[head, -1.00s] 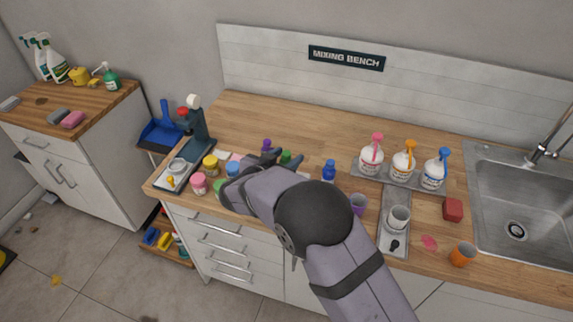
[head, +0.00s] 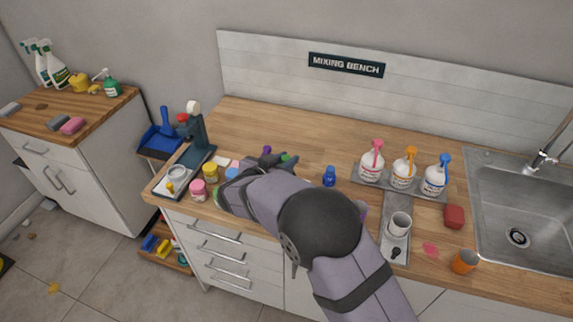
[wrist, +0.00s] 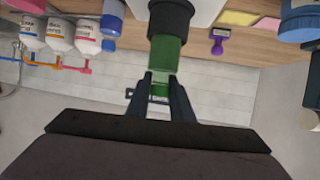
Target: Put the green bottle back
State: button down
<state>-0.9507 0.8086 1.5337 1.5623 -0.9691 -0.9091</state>
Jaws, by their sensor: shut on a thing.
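The green bottle (wrist: 165,58) is between the two fingers of my gripper (wrist: 163,92) in the wrist view. My gripper is shut on it. A dark round part (wrist: 171,18) of it shows at the top of the wrist view, against a white thing I cannot make out. In the head view a small green patch of the bottle (head: 286,158) shows beside my gripper (head: 278,162) over the bench's left half. My arm hides most of the bottle and the spot below it.
A blue bottle (head: 329,176) stands right of my gripper, and a purple stamp (head: 266,150) is close behind it. Pink (head: 197,190) and yellow (head: 211,173) jars stand left. Pump bottles (head: 403,172) stand on a tray further right. The bench's back strip is clear.

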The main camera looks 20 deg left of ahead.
notch_tip(320, 180, up, 8)
jog(key=shift+r+b, duration=0.25)
jog(key=shift+b, duration=0.3)
jog(key=shift+w+d+f+m+h+b, duration=0.2)
jog(key=shift+w+d+m+h+b, duration=0.1)
jog(key=shift+d+m+h, duration=0.15)
jog(key=s+d+f+m+g+h+b, duration=0.2)
jog(key=d+m+g+h+b, duration=0.1)
jog(key=d+m+h, duration=0.15)
jog(key=s+d+f+m+g+h+b, duration=0.2)
jog(key=d+m+h, duration=0.15)
jog(key=d, duration=0.25)
jog(key=shift+w+f+p, duration=0.15)
jog(key=shift+f+p, duration=0.8)
jog(key=shift+f, duration=4.15)
jog(key=shift+f, duration=0.1)
jog(key=c, duration=1.9)
grip_release()
jog(key=shift+f, duration=0.1)
jog(key=shift+o, duration=0.3)
